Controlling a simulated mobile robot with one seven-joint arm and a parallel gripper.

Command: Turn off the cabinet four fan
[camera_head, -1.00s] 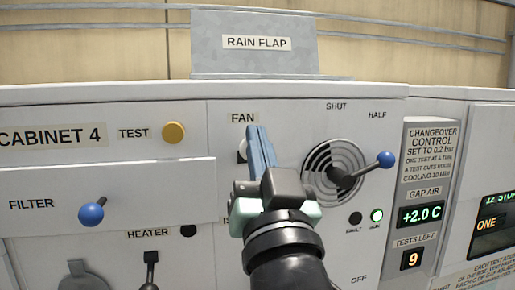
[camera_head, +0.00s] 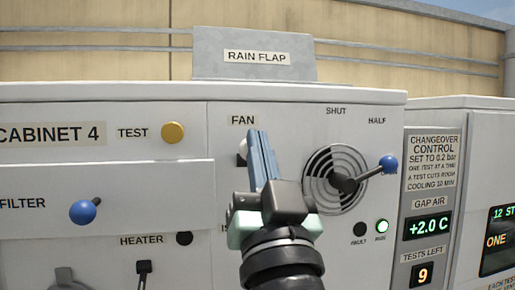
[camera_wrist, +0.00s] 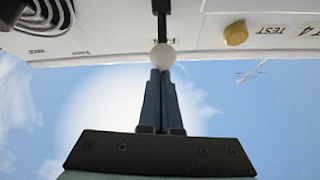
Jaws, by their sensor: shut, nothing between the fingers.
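The cabinet four front (camera_head: 350,112) carries a FAN label (camera_head: 243,120). Below it the fan switch (camera_head: 241,159) is mostly hidden behind my gripper (camera_head: 258,134); only a dark edge shows left of the fingers. The wrist view shows the fan switch as a black stem with a white ball end (camera_wrist: 163,57). My gripper's fingertips (camera_wrist: 160,73) are shut with nothing between them. They are at the white ball, touching or very close; I cannot tell which. The switch's position marks are hidden.
A yellow TEST button (camera_head: 172,132) and blue-knobbed FILTER handle (camera_head: 83,211) are left of my gripper. A round vent (camera_head: 320,178) with a blue-knobbed lever (camera_head: 387,164) is close on the right. A green lamp (camera_head: 381,226) is lit. A HEATER switch (camera_head: 143,268) is below.

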